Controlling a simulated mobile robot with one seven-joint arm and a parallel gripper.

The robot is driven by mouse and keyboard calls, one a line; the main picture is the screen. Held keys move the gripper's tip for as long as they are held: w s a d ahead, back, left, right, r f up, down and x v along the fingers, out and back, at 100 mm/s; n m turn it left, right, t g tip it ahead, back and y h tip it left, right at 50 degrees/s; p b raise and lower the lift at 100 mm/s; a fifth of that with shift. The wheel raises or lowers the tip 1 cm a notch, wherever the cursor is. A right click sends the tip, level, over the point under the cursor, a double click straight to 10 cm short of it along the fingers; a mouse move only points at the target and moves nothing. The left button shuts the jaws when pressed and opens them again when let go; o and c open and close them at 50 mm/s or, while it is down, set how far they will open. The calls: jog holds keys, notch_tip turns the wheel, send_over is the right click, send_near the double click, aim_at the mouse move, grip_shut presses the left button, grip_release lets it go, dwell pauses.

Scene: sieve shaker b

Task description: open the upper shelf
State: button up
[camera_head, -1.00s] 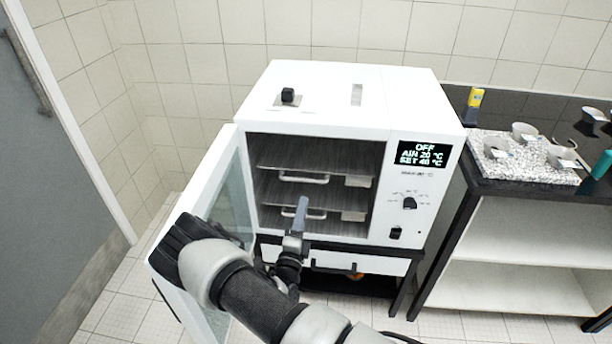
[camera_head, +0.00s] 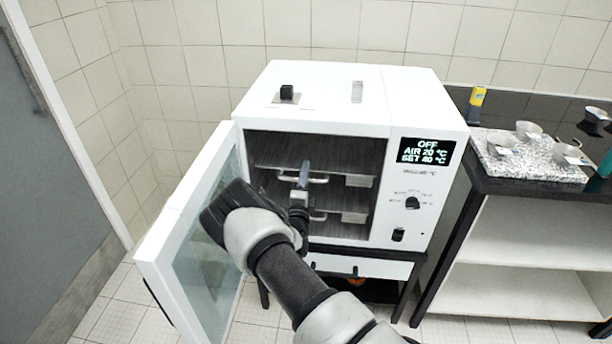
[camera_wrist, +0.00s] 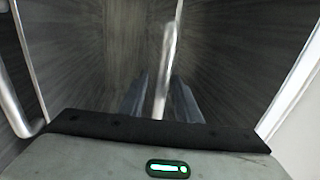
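The white oven (camera_head: 330,100) stands with its glass door (camera_head: 190,245) swung open to the left. Inside, the upper shelf (camera_head: 275,168) is a thin grey plate with a pale bar handle (camera_head: 318,180) at its front. My gripper (camera_head: 304,172) is at this handle and hides its middle. In the wrist view the two dark fingers (camera_wrist: 158,98) are apart, with a pale bar (camera_wrist: 168,60) running between them. I see gaps beside the bar, so the gripper looks open around it. The upper shelf appears pushed in.
A lower shelf with its own handle (camera_head: 320,216) is partly hidden by my arm. The control panel (camera_head: 425,152) is right of the opening. A bench with a speckled slab (camera_head: 530,170) and small cups stands farther right. The grey wall panel (camera_head: 50,200) is at left.

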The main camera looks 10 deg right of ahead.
jog(key=shift+w+d+r, duration=0.15)
jog(key=shift+w+d, duration=0.1)
jog(key=shift+w, duration=0.4)
grip_shut()
jog(key=shift+s, duration=0.1)
jog(key=r+p+v, duration=0.2)
jog(key=p+v, duration=0.1)
jog(key=v, duration=0.7)
jog(key=r+p+v, duration=0.2)
jog(key=p+v, duration=0.2)
jog(key=v, duration=0.7)
jog(key=shift+s+a+f, duration=0.15)
jog(key=shift+s+a, duration=0.1)
jog(key=shift+s, duration=0.35)
